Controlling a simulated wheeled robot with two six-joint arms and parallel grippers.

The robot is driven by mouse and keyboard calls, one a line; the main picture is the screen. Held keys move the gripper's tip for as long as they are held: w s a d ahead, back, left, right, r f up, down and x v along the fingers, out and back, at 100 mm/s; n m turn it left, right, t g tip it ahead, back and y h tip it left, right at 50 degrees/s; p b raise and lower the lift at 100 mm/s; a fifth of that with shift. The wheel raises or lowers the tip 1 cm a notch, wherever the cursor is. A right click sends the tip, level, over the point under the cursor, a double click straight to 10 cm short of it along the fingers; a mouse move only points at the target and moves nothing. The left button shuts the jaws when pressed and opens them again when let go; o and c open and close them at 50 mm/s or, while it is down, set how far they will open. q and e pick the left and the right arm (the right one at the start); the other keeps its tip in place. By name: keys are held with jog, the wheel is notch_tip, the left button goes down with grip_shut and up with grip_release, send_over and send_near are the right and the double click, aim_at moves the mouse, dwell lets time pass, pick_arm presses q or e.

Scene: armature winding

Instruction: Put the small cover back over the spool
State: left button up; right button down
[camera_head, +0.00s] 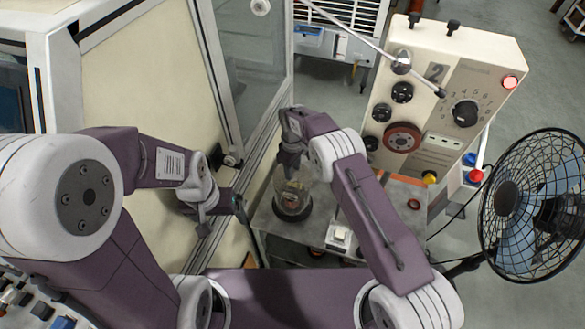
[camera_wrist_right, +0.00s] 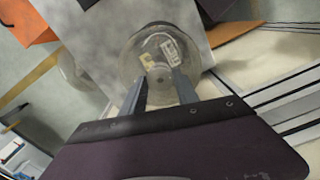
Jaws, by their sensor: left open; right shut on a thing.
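The small cover (camera_head: 291,208) is a clear glass dome near the left edge of the grey work table. It also shows in the right wrist view (camera_wrist_right: 136,62). My right gripper (camera_head: 291,172) comes down from above and is shut on the top of the cover; its two fingers also show in the right wrist view (camera_wrist_right: 160,90). A small pale and yellowish thing, perhaps the spool, shows blurred through the glass. I cannot tell whether the cover's rim rests on the table. My left gripper (camera_head: 238,206) is open and empty, left of the cover, beside the cabinet frame.
A white switch box (camera_head: 341,237) stands on the table (camera_head: 320,205) right of the cover. A beige control machine (camera_head: 445,95) with knobs stands behind, and a blue fan (camera_head: 535,205) at the right. The cabinet's glass door (camera_head: 250,65) and frame are close on the left.

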jog(key=shift+s+r, duration=0.1)
jog(key=shift+s, duration=0.05)
jog(key=shift+f+b, duration=0.6)
jog(key=shift+f, duration=0.1)
jog(key=shift+f+b, duration=0.7)
jog(key=shift+f, duration=0.05)
jog(key=c, duration=0.9)
grip_release()
jog(key=shift+o, duration=0.3)
notch_tip(320, 180, up, 9)
jog(key=b, duration=0.2)
jog(key=shift+f+b, duration=0.15)
jog(key=shift+b, duration=0.2)
jog(key=shift+r, duration=0.25)
